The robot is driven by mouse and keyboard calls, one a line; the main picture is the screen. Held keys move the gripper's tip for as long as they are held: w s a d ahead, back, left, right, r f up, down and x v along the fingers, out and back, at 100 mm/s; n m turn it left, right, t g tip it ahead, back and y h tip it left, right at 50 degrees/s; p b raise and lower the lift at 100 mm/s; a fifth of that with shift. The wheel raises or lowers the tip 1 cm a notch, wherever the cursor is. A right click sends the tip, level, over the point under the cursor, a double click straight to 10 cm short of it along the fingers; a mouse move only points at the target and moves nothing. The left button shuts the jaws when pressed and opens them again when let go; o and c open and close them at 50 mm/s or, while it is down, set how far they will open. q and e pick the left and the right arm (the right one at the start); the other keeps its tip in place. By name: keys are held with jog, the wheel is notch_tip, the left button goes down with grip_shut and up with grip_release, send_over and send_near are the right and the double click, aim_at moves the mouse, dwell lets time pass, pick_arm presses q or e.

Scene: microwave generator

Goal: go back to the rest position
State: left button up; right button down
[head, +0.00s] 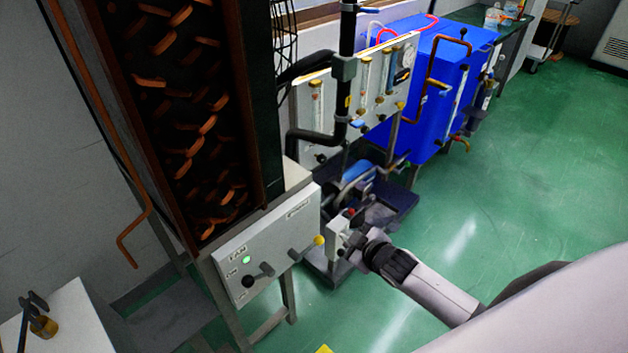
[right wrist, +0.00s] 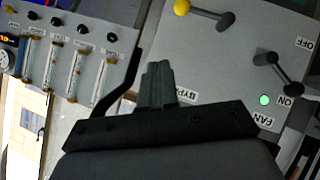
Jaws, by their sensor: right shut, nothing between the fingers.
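My right arm comes in from the lower right of the head view. Its dark gripper (head: 352,246) is just right of the grey control panel (head: 273,237), apart from its face as far as I can tell. In the right wrist view the two fingers (right wrist: 158,84) are together, with nothing between them. That view shows the panel (right wrist: 232,55) behind, with a yellow-knobbed lever (right wrist: 208,14), a black lever (right wrist: 278,73) and a lit green lamp (right wrist: 264,99) beside the word FAN. I do not make out my left gripper in the head view.
A tall column with copper-coloured pieces (head: 185,110) stands above the panel. Behind my right gripper are a pump on a dark tray (head: 398,201), a flowmeter board (head: 335,110) and a blue tank (head: 440,90). Open green floor (head: 530,190) lies to the right.

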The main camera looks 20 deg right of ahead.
jog(key=s+a+m, duration=0.2)
jog(key=s+a, duration=0.2)
jog(key=s, duration=0.6)
jog(key=s+a+m+g+y, duration=0.1)
jog(key=s+a, duration=0.3)
jog(key=s, duration=0.6)
jog(key=shift+s+a+r+m, duration=0.15)
jog(key=shift+s+a+m, duration=0.2)
jog(key=shift+m, duration=0.55)
jog(key=shift+d, duration=0.15)
